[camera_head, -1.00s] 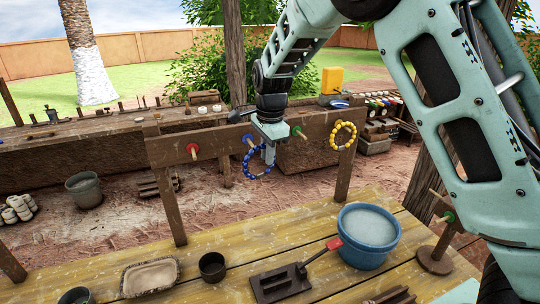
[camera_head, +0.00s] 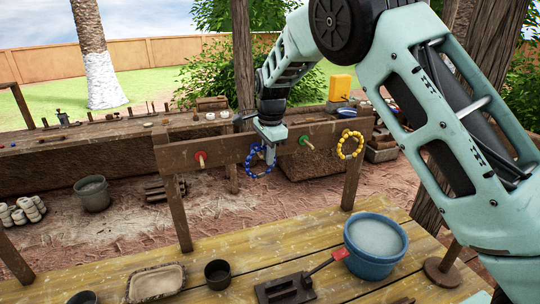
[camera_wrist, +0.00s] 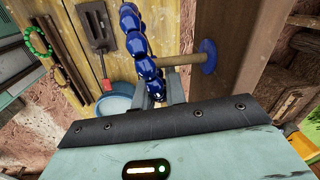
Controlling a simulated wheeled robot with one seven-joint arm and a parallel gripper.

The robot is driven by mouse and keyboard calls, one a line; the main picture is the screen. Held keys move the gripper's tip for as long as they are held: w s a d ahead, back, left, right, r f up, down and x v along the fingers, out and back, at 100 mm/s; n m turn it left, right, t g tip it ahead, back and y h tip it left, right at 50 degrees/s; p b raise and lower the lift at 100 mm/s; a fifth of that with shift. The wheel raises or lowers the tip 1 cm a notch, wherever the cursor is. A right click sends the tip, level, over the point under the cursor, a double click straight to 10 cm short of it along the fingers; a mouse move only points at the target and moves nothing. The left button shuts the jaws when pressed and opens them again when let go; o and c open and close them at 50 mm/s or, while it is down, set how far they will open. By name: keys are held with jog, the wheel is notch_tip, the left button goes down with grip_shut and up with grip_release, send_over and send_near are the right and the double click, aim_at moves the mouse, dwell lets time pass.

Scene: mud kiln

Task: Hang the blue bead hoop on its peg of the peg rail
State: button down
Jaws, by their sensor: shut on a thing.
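My gripper (camera_head: 269,156) is shut on the blue bead hoop (camera_head: 258,174), which hangs in front of the peg rail (camera_head: 228,148). In the wrist view, the dark blue hoop (camera_wrist: 140,48) rises from between my fingers (camera_wrist: 166,94). Right beside it is a wooden peg (camera_wrist: 182,60) with a blue disc (camera_wrist: 208,57) at its base. The peg's free end meets the beads and is partly hidden. I cannot tell whether the hoop is around the peg or only beside it. In the head view, the hoop and gripper largely cover this peg.
The rail also has a red peg (camera_head: 201,158), a green peg (camera_head: 306,142) and a yellow bead hoop (camera_head: 351,146) hanging at the right. Below, the wooden table (camera_head: 230,247) holds a blue tub (camera_head: 375,262), a dark cup (camera_head: 218,274) and a shallow tray (camera_head: 157,283).

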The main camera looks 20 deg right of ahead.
jog(key=shift+w+f+p, duration=0.25)
jog(key=shift+w, duration=0.35)
jog(key=shift+w+f+p, duration=0.2)
jog(key=shift+w+p, duration=0.05)
jog(key=shift+w, duration=0.3)
jog(key=c, duration=1.4)
grip_release()
jog(key=shift+o, duration=0.2)
jog(key=shift+r, duration=0.1)
